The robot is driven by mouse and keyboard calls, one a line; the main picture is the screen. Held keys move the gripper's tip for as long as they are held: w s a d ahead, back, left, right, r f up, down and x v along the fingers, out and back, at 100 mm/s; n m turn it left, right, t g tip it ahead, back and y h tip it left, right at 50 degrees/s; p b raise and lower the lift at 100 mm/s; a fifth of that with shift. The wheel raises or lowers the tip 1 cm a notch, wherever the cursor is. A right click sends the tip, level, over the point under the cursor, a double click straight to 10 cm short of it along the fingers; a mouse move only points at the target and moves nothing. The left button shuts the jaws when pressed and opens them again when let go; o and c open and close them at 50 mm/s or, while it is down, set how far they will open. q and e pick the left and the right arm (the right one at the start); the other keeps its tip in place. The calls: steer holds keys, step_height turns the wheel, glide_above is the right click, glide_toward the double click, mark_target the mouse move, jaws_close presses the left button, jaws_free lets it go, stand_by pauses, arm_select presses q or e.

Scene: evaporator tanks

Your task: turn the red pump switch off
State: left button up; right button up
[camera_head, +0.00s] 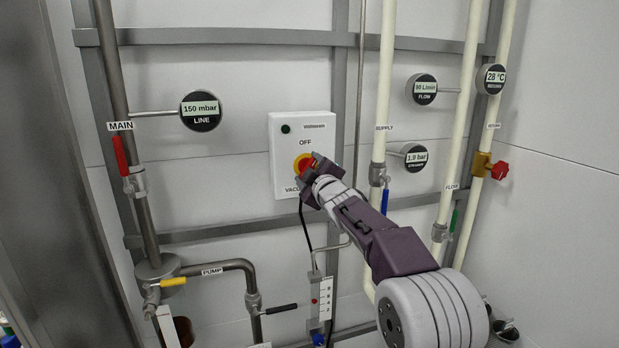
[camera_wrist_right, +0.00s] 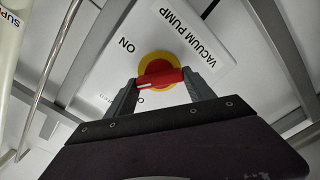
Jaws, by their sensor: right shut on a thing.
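The white vacuum pump box (camera_head: 284,165) is on the wall frame, with OFF printed above its switch. The red pump switch (camera_head: 303,163) sits on a yellow disc, partly covered by my right gripper (camera_head: 318,168). In the right wrist view, my right gripper (camera_wrist_right: 160,84) has a finger at each end of the red handle (camera_wrist_right: 161,77) and is shut on it. A white mark shows on the handle's left part there. ON is readable; the other label is mostly hidden by a finger. I cannot tell which label the handle points to. My left gripper is not in view.
A dark green lamp (camera_head: 285,129) is at the box's upper left. The pale supply pipe (camera_head: 384,100) runs right of the box, with a blue-handled valve (camera_head: 385,200). The line gauge (camera_head: 200,110) is left of the box. A yellow-handled valve (camera_head: 173,282) is lower left.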

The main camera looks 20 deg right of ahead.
steer(key=shift+f+n+b, duration=0.15)
steer(key=shift+n+b, duration=0.75)
steer(key=shift+n, duration=2.6)
steer(key=o, duration=1.4)
steer(key=shift+a, duration=0.1)
